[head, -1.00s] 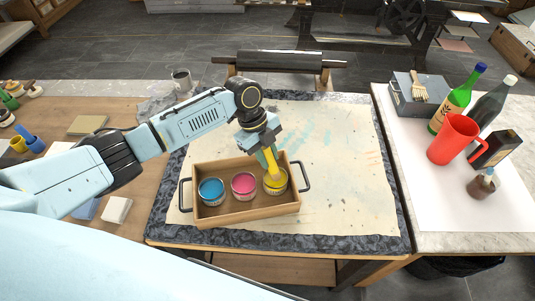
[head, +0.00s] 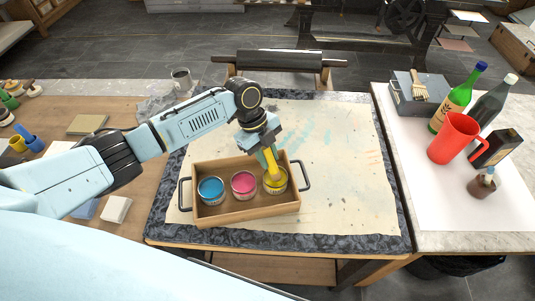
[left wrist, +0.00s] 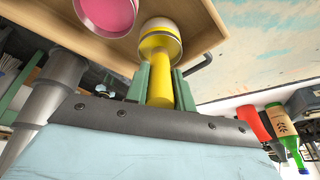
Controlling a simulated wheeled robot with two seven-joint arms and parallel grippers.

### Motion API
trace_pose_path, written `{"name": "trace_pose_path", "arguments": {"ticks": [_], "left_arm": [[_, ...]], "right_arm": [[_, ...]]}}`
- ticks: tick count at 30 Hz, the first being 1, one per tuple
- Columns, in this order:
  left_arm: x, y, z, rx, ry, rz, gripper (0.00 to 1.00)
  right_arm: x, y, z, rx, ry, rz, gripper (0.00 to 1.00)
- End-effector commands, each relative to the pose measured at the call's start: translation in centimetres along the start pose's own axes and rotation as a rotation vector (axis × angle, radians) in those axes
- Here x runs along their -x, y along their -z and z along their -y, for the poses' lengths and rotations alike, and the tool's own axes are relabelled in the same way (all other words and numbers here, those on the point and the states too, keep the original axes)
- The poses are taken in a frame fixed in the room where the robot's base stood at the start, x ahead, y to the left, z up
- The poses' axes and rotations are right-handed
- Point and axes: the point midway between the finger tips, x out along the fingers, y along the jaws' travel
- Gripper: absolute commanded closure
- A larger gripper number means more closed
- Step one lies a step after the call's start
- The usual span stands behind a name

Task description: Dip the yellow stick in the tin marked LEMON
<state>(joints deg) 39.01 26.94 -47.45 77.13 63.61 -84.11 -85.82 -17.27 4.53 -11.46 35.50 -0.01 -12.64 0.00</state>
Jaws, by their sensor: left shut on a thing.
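My left gripper (head: 266,150) is shut on the yellow stick (head: 271,161) above the right end of a wooden tray. The stick's lower end reaches into the mouth of the tin of yellow ink (head: 276,185). In the left wrist view the stick (left wrist: 157,75) runs between the green fingers (left wrist: 160,85) to the tin (left wrist: 160,27). Whether its tip touches the ink is hidden, and I cannot read the tin's label. My right gripper is not in view.
The wooden tray (head: 250,213) with black handles also holds a blue tin (head: 211,190) and a pink tin (head: 244,184). A red jug (head: 453,138) and bottles stand on the right table. The stained sheet (head: 345,165) right of the tray is clear.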

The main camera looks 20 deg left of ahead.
Motion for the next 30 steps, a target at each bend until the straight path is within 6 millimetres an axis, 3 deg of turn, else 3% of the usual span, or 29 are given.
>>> {"name": "trace_pose_path", "arguments": {"ticks": [30], "left_arm": [[-0.67,-0.22,-0.07,0.000,-0.001,0.000,0.99]], "right_arm": [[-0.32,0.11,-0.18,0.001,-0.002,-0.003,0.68]]}}
